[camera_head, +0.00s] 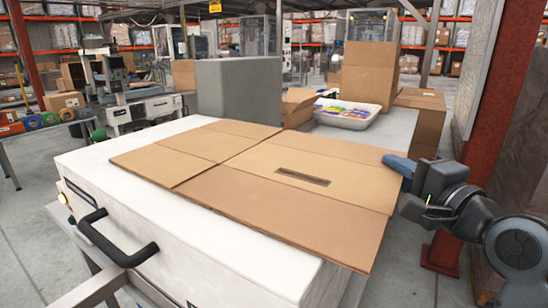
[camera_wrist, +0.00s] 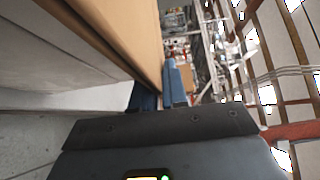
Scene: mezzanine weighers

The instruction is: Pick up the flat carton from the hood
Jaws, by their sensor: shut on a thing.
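The flat carton (camera_head: 255,180) is a brown cardboard sheet with fold lines and a dark slot. It lies on the white hood (camera_head: 100,190) and overhangs its front and right edges. My gripper (camera_head: 398,163) is at the carton's right edge, with a blue finger showing above the board. In the wrist view my blue fingers (camera_wrist: 160,88) stand on both sides of the carton's edge (camera_wrist: 140,40), shut on it. The lower finger is mostly hidden in the head view.
A black handle (camera_head: 115,240) sticks out from the hood's front left. A grey box (camera_head: 238,88) stands behind the hood. A white tray with colourful packets (camera_head: 345,112) and brown boxes (camera_head: 368,75) are farther back. A red post (camera_head: 490,120) stands close to my arm on the right.

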